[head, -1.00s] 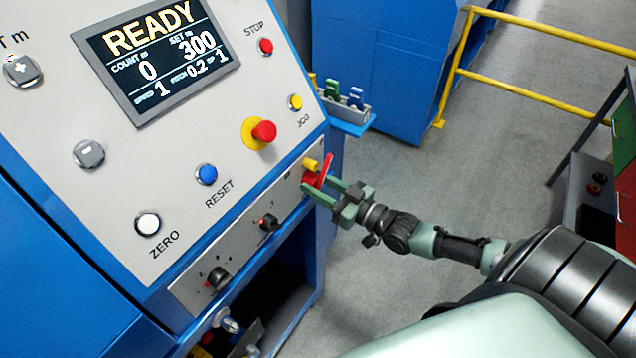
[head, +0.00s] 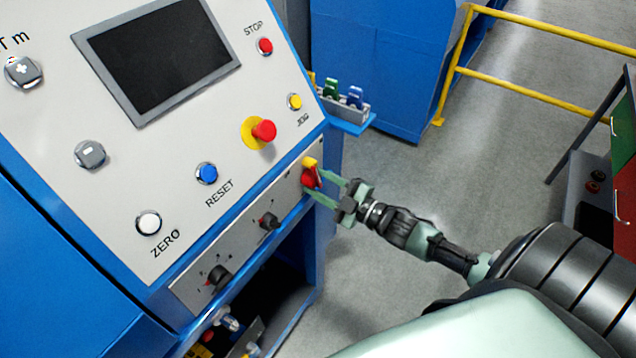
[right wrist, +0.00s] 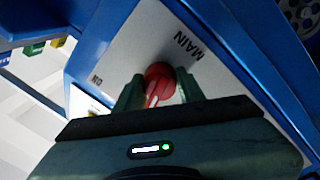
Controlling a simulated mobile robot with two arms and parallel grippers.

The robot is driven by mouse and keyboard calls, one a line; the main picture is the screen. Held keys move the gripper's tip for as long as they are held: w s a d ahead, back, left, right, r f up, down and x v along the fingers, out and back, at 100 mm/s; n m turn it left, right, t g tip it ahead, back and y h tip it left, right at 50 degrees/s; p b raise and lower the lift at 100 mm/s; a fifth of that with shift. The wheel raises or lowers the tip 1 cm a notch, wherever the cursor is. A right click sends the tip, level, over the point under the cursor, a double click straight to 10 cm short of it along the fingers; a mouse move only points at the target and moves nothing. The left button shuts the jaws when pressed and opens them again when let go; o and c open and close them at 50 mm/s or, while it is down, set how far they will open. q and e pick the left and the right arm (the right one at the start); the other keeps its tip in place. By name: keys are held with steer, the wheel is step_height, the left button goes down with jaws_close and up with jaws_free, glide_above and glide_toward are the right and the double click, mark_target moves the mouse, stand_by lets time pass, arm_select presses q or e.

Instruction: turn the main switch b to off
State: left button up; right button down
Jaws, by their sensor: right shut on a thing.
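The main switch (head: 310,177) is a red rotary handle on a yellow base, at the right end of the lower strip of the blue machine's panel. It also shows in the right wrist view (right wrist: 159,80), beside the printed word MAIN. My right gripper (head: 325,188) is shut on the red handle, with a green finger on each side of it. The fingers (right wrist: 160,95) hide part of the handle and its base in the right wrist view. The display (head: 158,55) above is dark. My left gripper is not in view.
A red emergency button (head: 263,131) on a yellow ring sits just above the switch. Smaller black knobs (head: 268,221) share the lower strip. A small blue shelf (head: 350,121) with green and blue items juts out behind. Open floor and a yellow railing (head: 540,96) lie to the right.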

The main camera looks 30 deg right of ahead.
steer(key=n+b, duration=0.1)
steer(key=n, duration=0.5)
steer(key=shift+y, duration=0.3)
stand_by(0.4)
steer(key=c, duration=0.9)
jaws_free()
steer(key=shift+w+d+r, duration=0.1)
steer(key=shift+r, duration=0.1)
